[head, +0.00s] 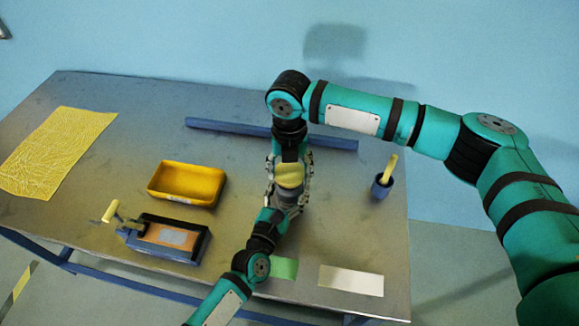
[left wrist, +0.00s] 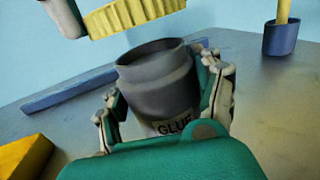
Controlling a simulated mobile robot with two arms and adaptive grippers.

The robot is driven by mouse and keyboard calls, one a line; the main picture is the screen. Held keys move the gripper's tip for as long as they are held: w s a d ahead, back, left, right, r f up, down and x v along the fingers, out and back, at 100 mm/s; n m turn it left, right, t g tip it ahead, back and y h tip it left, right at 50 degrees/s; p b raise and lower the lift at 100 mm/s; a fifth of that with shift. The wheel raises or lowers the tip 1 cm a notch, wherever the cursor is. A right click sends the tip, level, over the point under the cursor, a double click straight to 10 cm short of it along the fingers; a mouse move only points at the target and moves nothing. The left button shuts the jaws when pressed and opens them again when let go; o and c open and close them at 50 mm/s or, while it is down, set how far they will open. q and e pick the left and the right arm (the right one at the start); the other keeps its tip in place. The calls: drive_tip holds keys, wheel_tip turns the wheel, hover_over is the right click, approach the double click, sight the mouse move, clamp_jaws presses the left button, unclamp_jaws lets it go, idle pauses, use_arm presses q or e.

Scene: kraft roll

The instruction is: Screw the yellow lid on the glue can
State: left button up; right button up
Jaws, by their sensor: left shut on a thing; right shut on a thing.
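The glue can (left wrist: 160,85) is dark grey with an open mouth and a label reading GLUE. In the left wrist view it stands between the fingers of my left gripper (left wrist: 165,100), which is shut on it. The can also shows in the head view (head: 284,197), partly hidden by the grippers. The yellow lid (left wrist: 133,14) has a ribbed edge and is above the can's mouth, apart from it and slightly tilted in the left wrist view. In the head view the lid (head: 289,175) is held from above by my right gripper (head: 290,170), which is shut on it.
A yellow tray (head: 187,203) and a dark box with a crank (head: 207,240) stand left of the grippers. A blue cup with a brush (head: 381,188) stands to the right. A blue bar (head: 230,129) lies behind. Green (head: 284,268) and white (head: 351,280) sheets lie at the front.

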sight(289, 174)
drive_tip(key=shift+f, duration=0.15)
drive_tip(key=shift+f, duration=0.75)
drive_tip(key=shift+f, duration=0.6)
